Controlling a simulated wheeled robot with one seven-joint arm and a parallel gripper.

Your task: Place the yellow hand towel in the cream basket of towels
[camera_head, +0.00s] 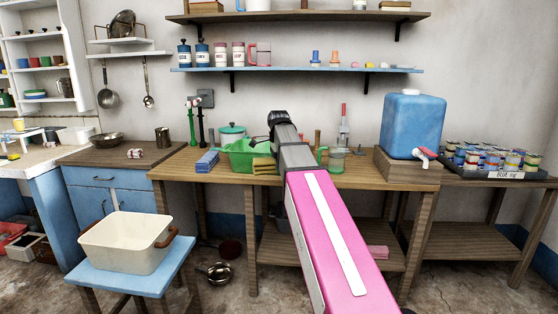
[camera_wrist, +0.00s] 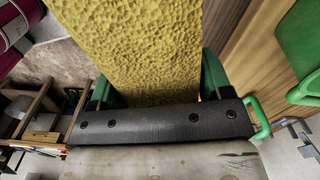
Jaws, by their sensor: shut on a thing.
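The yellow hand towel (camera_wrist: 150,45) fills the space between the green fingers of my gripper (camera_wrist: 158,82) in the wrist view, and the gripper is shut on it. In the head view the towel (camera_head: 264,166) shows as a small folded yellow shape at the front of the wooden table, left of my arm. My gripper's fingers cannot be made out there. A cream basket (camera_head: 124,246) with brown handles stands on a blue stool at the lower left, well apart from the towel. No towels show in the visible part of its inside.
A green tub (camera_head: 239,147) stands just behind the towel, and folded blue cloths (camera_head: 207,162) lie to its left. A green mug (camera_head: 335,158) is right of my arm. A blue water container (camera_head: 413,125) stands farther right. The blue stool (camera_head: 146,285) has floor around it.

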